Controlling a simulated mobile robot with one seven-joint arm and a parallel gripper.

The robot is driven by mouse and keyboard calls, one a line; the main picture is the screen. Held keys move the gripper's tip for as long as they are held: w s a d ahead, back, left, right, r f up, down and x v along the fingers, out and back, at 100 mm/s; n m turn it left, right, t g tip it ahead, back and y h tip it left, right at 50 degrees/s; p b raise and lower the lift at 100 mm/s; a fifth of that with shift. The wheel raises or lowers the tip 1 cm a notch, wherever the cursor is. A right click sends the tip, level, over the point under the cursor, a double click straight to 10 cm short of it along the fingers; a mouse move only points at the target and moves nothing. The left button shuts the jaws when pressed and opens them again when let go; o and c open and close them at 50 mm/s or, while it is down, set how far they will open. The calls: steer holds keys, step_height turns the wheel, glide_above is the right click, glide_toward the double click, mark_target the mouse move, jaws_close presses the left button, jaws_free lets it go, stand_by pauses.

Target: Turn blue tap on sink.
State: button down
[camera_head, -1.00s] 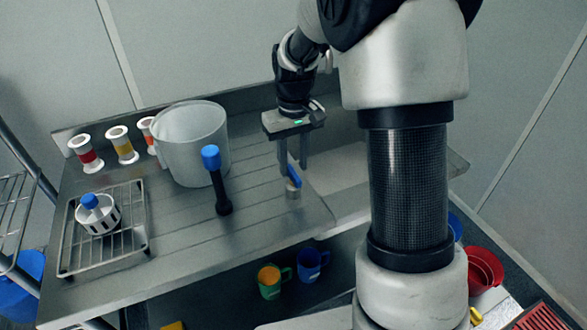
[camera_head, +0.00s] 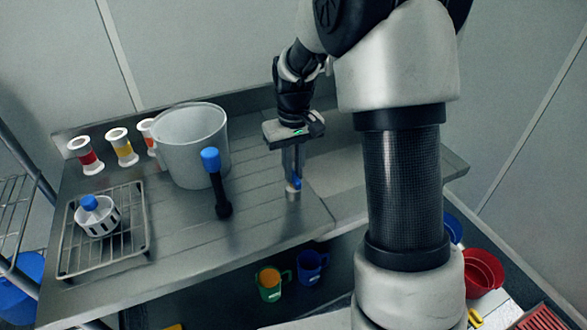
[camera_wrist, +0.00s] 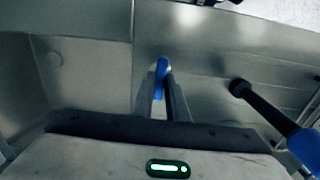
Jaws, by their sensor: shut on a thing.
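The blue tap (camera_head: 297,182) is a small blue lever on a short metal post standing on the steel sink counter (camera_head: 180,232). My gripper (camera_head: 293,172) points down over it, with its fingers close together around the blue lever. In the wrist view the blue tap (camera_wrist: 161,68) shows between the two fingertips (camera_wrist: 164,84), and my gripper is shut on it. Part of the lever is hidden by the fingers. The sink basin lies to the right, partly hidden behind my arm.
A black tool with a blue top (camera_head: 215,180) stands left of the tap. Further left are a translucent bucket (camera_head: 190,150), several spool-like jars (camera_head: 122,146) and a wire rack (camera_head: 130,240) with a white blue-topped container (camera_head: 97,218). Green (camera_head: 269,283) and blue (camera_head: 310,265) mugs sit below.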

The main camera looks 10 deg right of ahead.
steer(key=m+p, duration=0.1)
steer(key=m, duration=0.4)
steer(key=shift+m, duration=0.3)
steer(key=m+p, duration=0.1)
steer(key=m, duration=0.4)
steer(key=shift+p, duration=0.4)
steer(key=shift+m, duration=0.4)
steer(key=c, duration=1.7)
jaws_free()
steer(key=shift+c, duration=0.2)
